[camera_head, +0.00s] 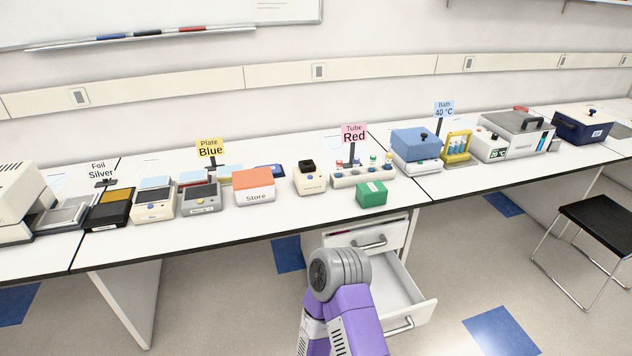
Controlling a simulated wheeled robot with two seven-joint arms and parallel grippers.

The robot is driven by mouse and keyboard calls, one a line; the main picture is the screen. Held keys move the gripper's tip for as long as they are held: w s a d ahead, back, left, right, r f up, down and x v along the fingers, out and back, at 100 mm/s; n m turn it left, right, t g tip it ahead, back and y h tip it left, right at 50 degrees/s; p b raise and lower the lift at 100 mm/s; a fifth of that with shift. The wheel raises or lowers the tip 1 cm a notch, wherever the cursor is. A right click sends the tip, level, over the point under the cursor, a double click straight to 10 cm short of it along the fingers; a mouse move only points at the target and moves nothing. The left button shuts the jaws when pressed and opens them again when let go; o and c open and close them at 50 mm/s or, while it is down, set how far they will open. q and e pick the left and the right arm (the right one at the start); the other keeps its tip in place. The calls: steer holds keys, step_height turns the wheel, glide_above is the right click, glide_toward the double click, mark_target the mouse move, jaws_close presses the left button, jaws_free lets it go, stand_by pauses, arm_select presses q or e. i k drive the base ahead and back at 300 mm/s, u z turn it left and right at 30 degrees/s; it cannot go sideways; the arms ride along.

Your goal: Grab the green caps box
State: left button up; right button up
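The green caps box (371,194) is a small green block with a pale label on its front. It sits on the white bench near the front edge, in front of the tube rack. One of my purple and grey arms shows at the bottom centre, below and in front of the bench, apart from the box. No gripper fingers show in this view.
Just behind the box is a white tube rack (362,176) with coloured caps. A small device (309,178) and the orange-topped Store box (254,186) stand to its left. Below, an open drawer (402,298) juts out from the bench. A black stool (602,222) stands at right.

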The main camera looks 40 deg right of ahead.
mark_target(373, 194)
steer(key=z, duration=0.35)
steer(key=i, duration=1.05)
steer(key=z, duration=0.9)
